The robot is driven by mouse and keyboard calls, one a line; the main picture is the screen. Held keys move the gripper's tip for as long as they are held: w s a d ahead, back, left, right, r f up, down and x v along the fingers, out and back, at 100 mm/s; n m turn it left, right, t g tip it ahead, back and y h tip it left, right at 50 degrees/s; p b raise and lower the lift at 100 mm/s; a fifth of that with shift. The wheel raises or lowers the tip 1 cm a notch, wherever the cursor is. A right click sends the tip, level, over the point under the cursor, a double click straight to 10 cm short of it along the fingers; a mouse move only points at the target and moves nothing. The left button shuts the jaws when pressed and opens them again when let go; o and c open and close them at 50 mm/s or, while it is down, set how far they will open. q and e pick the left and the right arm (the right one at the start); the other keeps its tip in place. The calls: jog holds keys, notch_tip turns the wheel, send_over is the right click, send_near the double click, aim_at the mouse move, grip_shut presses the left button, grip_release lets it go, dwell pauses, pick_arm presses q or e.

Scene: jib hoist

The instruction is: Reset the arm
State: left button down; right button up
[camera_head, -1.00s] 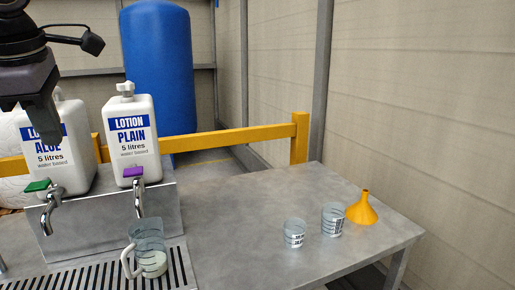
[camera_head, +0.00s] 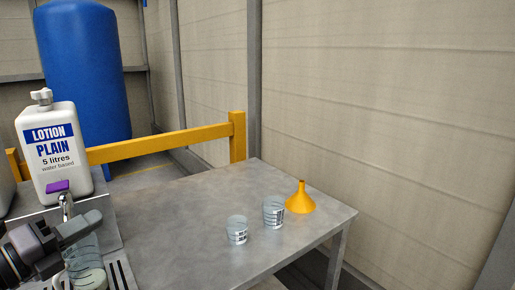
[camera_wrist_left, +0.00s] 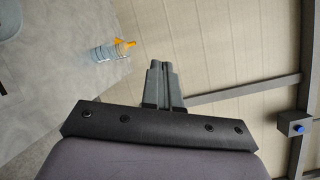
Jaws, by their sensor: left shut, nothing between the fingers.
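My left gripper (camera_head: 72,230) is at the lower left of the head view, in front of the tap and partly over the clear jug. In the left wrist view its two fingers (camera_wrist_left: 164,70) are together with nothing between them. The jug (camera_head: 88,272) stands on the slotted drip tray (camera_head: 122,276), with liquid in its bottom. The white lotion plain container (camera_head: 62,172) stands behind, with a purple-handled tap. My right gripper is not in view.
Two clear measuring cups (camera_head: 237,231) (camera_head: 274,213) and an orange funnel (camera_head: 301,199) stand on the grey table (camera_head: 190,215). A yellow rail (camera_head: 160,146) and a blue tank (camera_head: 85,70) are behind. The table's middle is clear.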

pick_arm(q)
jog(key=s+f+n+g+y, duration=0.1)
jog(key=s+f+n+y, duration=0.2)
jog(key=f+n, duration=0.3)
jog(key=s+a+f+n+g+y, duration=0.1)
jog(key=s+f+n+y, duration=0.2)
jog(key=f+n, duration=0.4)
jog(key=s+f+n+g+y, duration=0.2)
jog(key=s+f+n+y, duration=0.1)
jog(key=f+n+y, duration=0.2)
jog(key=shift+a+f+n, duration=0.25)
jog(key=shift+f+n, duration=0.5)
jog(key=shift+n, duration=0.65)
jog(key=s+d+f+n+g+h, duration=0.1)
jog(key=s+d+f+n+g, duration=0.25)
jog(key=s+d, duration=0.3)
jog(key=s+d+f+n+g+h, duration=0.25)
jog(key=s+d+f+g, duration=0.25)
jog(key=s, duration=0.3)
jog(key=w+d+f+t+h+p, duration=0.1)
jog(key=w+d+f+t, duration=0.1)
jog(key=w+f+t, duration=0.3)
jog(key=shift+w+d+f+t+p, duration=0.4)
jog(key=shift+f+t, duration=0.45)
jog(key=shift+f, duration=0.3)
